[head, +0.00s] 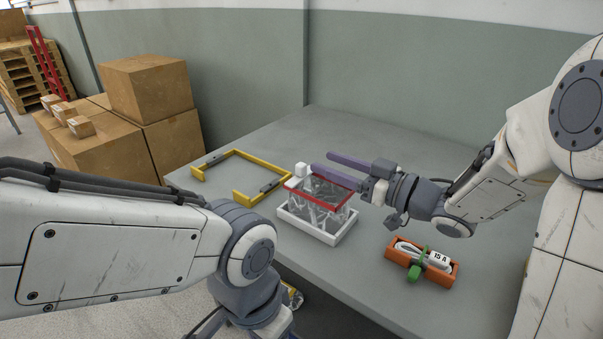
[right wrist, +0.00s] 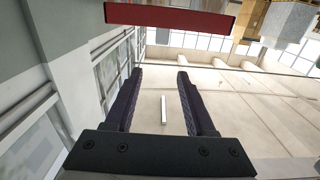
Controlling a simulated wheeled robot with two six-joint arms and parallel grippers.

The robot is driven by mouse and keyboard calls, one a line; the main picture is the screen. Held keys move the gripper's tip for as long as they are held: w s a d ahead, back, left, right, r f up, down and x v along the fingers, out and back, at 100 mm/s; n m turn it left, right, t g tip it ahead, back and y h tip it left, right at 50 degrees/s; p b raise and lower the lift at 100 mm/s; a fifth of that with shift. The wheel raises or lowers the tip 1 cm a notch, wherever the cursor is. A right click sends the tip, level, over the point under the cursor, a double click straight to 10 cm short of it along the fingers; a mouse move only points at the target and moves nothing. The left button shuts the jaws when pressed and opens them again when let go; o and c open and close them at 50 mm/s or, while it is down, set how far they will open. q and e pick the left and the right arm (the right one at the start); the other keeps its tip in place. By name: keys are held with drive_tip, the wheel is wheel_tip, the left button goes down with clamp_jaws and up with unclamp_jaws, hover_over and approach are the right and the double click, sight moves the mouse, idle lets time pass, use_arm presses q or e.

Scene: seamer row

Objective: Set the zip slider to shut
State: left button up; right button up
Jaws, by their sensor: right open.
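A clear bag (head: 318,205) stands upright in a white tray (head: 309,229) on the grey table. A red zip strip (head: 335,181) runs along its top. A small white block that looks like the slider (head: 301,169) is at the strip's left end, with more white below it. My right gripper (head: 320,163) is open, its two purple fingers pointing left above the bag, tips close to the white block. I cannot tell whether they touch it. In the right wrist view a red bar (right wrist: 172,16) crosses the top, beyond the open fingers.
A yellow bracket (head: 237,152) lies on the table left of the bag. An orange holder (head: 447,276) with a white cable and green clip is at the front right. Cardboard boxes (head: 148,88) stand at the left. The table's back is clear.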

sight(305, 169)
drive_tip(key=f+b, duration=0.1)
drive_tip(key=f, duration=0.3)
drive_tip(key=shift+a, duration=0.2)
drive_tip(key=x, duration=0.7)
drive_tip(key=shift+w+r, duration=0.15)
drive_tip(key=shift+r, duration=0.15)
clamp_jaws()
idle(0.6)
